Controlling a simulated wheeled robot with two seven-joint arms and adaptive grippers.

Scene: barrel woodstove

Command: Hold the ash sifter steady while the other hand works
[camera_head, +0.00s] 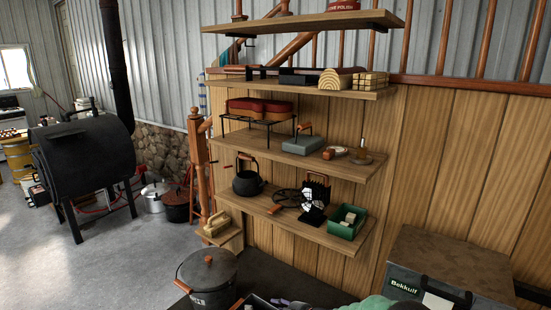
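I cannot pick out the ash sifter with certainty. A dark lidded bucket (207,280) with a wooden knob and white lettering stands upright at the left end of the dark low surface (300,284). Just right of it, dark and purplish items (270,302) are cut off by the bottom edge, too little shown to name. A round black pan-like thing with a wooden handle (290,198) lies on the lowest shelf. Neither of my grippers can be made out in this view.
Wooden shelves (335,170) hold a black kettle (247,179), a green box (347,222) and other goods. A grey "Bekkulf" box (445,262) stands at right, green cloth-like items (383,303) before it. The barrel stove (84,155) stands left; floor (110,265) is clear.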

